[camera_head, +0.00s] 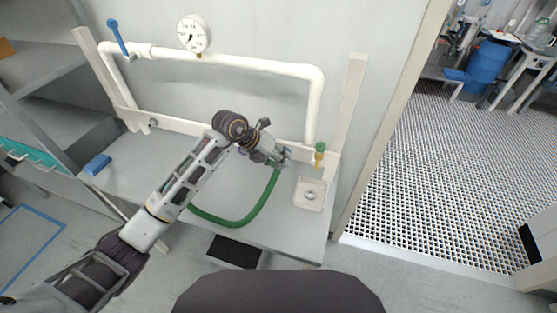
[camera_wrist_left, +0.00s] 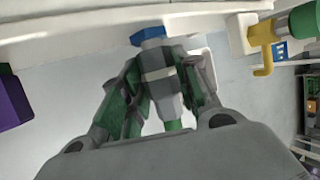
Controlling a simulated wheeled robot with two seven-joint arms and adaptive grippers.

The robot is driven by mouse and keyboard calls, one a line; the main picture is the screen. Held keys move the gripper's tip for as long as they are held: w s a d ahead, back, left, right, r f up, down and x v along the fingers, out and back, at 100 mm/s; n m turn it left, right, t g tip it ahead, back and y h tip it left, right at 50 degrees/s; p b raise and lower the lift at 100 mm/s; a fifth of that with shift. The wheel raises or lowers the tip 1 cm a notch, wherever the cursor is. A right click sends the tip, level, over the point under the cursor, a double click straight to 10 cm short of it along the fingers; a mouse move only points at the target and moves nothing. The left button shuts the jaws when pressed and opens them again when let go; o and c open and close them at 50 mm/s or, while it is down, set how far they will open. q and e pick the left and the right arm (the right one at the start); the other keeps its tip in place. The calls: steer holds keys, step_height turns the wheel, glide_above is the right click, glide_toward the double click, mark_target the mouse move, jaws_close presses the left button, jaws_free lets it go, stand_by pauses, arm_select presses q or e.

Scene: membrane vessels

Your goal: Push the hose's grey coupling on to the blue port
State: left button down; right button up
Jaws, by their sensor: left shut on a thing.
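My left gripper (camera_head: 277,157) is shut on the grey coupling (camera_wrist_left: 161,82) at the end of the green hose (camera_head: 240,222), low in front of the white pipe frame. In the left wrist view, the coupling sits between the two fingers. The blue port (camera_wrist_left: 148,36) shows just beyond the coupling's far end, roughly in line with it. I cannot tell whether the two touch. In the head view, the gripper and wrist hide the port. The hose hangs in a loop from the gripper over the bench. My right gripper is not in view.
A yellow fitting with a green top (camera_head: 320,151) stands right of the gripper. A white tray (camera_head: 300,202) holding a ring is on the bench's right end. A blue block (camera_head: 97,164) lies at the left. A purple part (camera_wrist_left: 12,98) shows in the wrist view. The bench's middle is mostly clear.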

arm_select(q)
steer(key=shift+w+d, duration=0.15)
steer(key=shift+w, duration=0.2)
steer(key=c, duration=1)
jaws_free()
steer(key=shift+o, duration=0.2)
steer(key=v, duration=1.2)
